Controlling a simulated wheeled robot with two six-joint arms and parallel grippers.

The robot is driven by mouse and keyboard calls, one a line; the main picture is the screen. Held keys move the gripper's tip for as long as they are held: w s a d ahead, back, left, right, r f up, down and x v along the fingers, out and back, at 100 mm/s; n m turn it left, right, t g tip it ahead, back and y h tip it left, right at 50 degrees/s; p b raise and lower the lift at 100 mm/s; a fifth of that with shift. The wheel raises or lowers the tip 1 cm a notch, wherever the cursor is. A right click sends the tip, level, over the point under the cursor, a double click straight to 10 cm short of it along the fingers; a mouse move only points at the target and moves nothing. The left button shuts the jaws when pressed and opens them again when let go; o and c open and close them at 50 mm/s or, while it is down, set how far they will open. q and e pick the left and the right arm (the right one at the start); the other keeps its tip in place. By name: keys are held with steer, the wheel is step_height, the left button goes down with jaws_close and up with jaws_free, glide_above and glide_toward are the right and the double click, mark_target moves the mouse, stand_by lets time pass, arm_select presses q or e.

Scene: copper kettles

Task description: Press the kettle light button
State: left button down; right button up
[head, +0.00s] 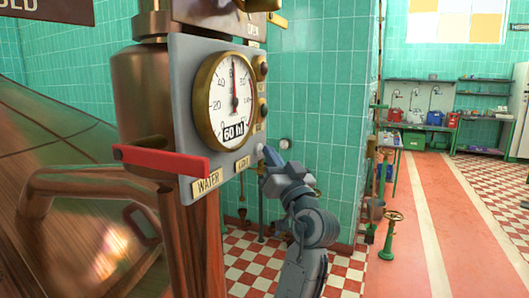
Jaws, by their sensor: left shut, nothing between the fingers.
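The kettle's grey control panel (181,75) stands at left centre, fixed to a copper column. A small label reading "LIGHT" (243,162) is at its lower right, beside the "WATER" label (206,181). A small pale button (260,149) shows at the panel's right edge, just right of and above the LIGHT label. My left gripper (270,156) is shut and empty, its blue-grey tip at the panel's lower right edge, very close to the button. I cannot tell whether it touches. My right gripper is out of view.
A red lever (160,160) juts out below the round gauge (226,100). Two dark knobs (263,68) sit at the gauge's right. A large copper kettle (60,200) fills the left. The red walkway at right is clear.

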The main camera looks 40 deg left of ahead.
arm_select(q)
steer(key=shift+d, duration=0.2)
steer(key=d+b, duration=0.2)
steer(key=d, duration=0.1)
steer(key=w+d+b, duration=0.1)
steer(key=d+b, duration=0.1)
steer(key=b, duration=0.1)
steer(key=shift+w+d, duration=0.2)
steer(key=shift+d, duration=0.2)
